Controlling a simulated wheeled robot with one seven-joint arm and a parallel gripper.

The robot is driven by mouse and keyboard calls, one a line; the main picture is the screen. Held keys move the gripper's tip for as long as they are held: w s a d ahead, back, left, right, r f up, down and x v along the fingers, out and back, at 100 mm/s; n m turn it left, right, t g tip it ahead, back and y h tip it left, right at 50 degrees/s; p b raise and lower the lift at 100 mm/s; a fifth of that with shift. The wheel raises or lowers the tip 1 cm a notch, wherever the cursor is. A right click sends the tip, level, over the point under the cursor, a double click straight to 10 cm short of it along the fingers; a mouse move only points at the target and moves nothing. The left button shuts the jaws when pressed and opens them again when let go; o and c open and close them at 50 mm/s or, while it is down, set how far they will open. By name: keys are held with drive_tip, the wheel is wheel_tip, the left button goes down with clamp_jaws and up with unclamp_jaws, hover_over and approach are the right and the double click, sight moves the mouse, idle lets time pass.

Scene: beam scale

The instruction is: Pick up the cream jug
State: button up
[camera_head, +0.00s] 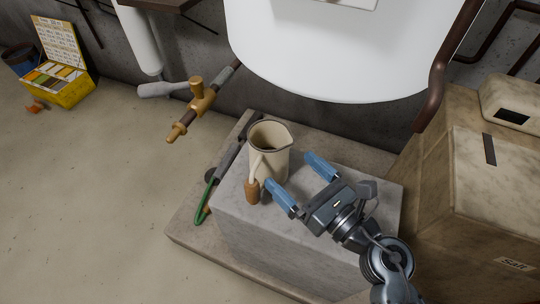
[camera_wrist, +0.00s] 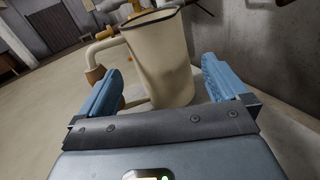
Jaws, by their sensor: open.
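The cream jug (camera_head: 272,140) stands upright on a grey stone block (camera_head: 285,228), its spout to the right and its handle toward the front left in the head view. My gripper (camera_head: 297,180) is open, with its two blue fingers just in front of the jug. In the wrist view the jug (camera_wrist: 161,62) stands beyond and between the open fingertips (camera_wrist: 160,85), with its handle to the left. I cannot tell whether either finger touches it. A small brown cylinder (camera_head: 252,192) is on the block by the left finger.
A brass tap (camera_head: 198,98) sticks out left of the jug. A white tank (camera_head: 335,60) hangs above and behind. A tool with a green part (camera_head: 207,198) lies left of the block.

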sight(283, 162)
drive_tip(key=shift+n, duration=0.5)
drive_tip(key=x, duration=0.4)
drive_tip(key=shift+x, duration=2.75)
drive_tip(key=shift+s, duration=0.15)
drive_tip(key=shift+c, duration=0.2)
drive_tip(key=c, duration=1)
